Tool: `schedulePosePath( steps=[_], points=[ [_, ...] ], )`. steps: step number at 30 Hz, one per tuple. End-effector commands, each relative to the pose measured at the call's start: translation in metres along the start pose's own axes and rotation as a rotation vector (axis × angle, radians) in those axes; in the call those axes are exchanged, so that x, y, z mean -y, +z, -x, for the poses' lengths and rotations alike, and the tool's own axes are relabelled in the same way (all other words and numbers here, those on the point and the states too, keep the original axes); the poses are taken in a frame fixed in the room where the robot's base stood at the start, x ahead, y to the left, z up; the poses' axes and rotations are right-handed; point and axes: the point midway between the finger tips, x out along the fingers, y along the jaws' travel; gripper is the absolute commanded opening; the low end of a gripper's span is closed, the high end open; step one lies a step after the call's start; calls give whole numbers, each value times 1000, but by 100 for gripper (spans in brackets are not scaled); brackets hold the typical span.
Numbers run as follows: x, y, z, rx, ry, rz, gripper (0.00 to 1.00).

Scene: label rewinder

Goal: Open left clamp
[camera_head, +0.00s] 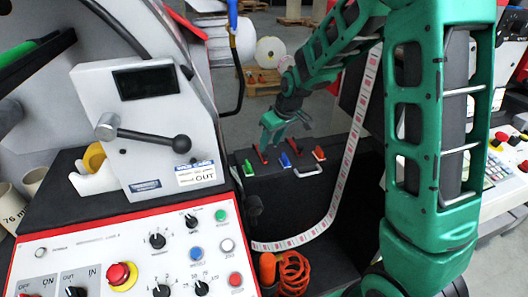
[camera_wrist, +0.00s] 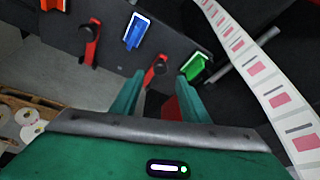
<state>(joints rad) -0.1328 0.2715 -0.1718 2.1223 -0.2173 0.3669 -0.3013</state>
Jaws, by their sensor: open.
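The left clamp (camera_head: 261,155) is a red lever on the black panel (camera_head: 270,184) of the machine, near a green part (camera_head: 248,168). In the wrist view this red lever (camera_wrist: 155,70) with its dark knob shows just beyond and between my gripper's fingertips (camera_wrist: 158,88). A second red lever (camera_wrist: 90,45) is to the left there; it also shows in the head view (camera_head: 295,146). My green gripper (camera_head: 284,136) is open and empty, above the panel, pointing down. Whether a finger touches the lever cannot be told.
A blue part (camera_head: 285,160) sits between the two levers and a red part (camera_head: 319,153) at the right end. A printed label strip (camera_head: 345,170) hangs in a curve to the right. A grey control housing (camera_head: 150,115) stands at the left.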

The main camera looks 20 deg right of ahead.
Motion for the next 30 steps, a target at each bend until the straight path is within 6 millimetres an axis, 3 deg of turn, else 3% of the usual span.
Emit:
schedulePosePath(
  steps=[3,10,23,28,30],
  points=[
    [0,1,-22,3,-1,0,41],
    [0,0,-48,1,0,-1,41],
    [0,0,-55,0,1,-1,41],
    [0,0,-55,0,1,-1,0],
    [0,0,-55,0,1,-1,0]
  ],
)
